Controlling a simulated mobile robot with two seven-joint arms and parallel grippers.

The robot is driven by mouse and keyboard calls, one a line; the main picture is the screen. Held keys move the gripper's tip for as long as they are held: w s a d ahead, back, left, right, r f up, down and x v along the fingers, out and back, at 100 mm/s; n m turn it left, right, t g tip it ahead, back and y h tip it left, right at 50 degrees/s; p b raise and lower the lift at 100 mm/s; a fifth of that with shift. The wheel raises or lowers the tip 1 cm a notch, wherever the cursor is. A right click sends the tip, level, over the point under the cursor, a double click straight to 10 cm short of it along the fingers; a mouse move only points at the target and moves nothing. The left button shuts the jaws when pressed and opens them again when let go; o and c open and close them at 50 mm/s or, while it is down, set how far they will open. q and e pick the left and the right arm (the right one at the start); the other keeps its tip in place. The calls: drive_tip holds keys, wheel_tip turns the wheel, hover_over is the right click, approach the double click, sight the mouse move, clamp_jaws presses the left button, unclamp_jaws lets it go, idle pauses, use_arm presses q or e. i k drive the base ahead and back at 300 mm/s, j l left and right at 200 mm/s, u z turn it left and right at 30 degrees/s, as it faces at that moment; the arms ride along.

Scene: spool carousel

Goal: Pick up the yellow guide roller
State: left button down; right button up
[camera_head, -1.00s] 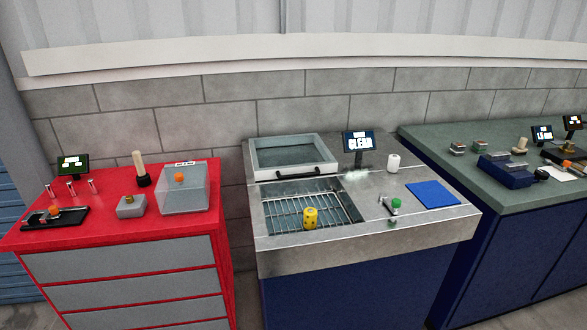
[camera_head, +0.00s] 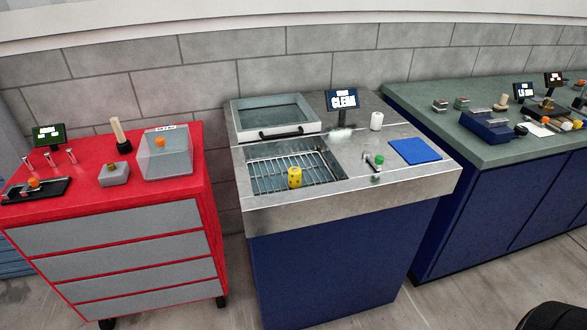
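The yellow guide roller (camera_head: 295,178) stands upright on the wire rack (camera_head: 272,172) in the sunken basin of the metal-topped station (camera_head: 330,205). It is a small yellow cylinder with dark spots, near the front of the rack.
A lidded glass-topped box (camera_head: 272,132) sits behind the basin. A red cabinet (camera_head: 120,215) is left, a green-topped bench (camera_head: 455,125) right.

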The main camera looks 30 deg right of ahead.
sight(295, 174)
drive_tip(key=i+l+u, duration=0.2)
drive_tip(key=l, duration=0.5)
drive_tip(key=l+u, duration=0.25)
drive_tip(key=l, duration=0.45)
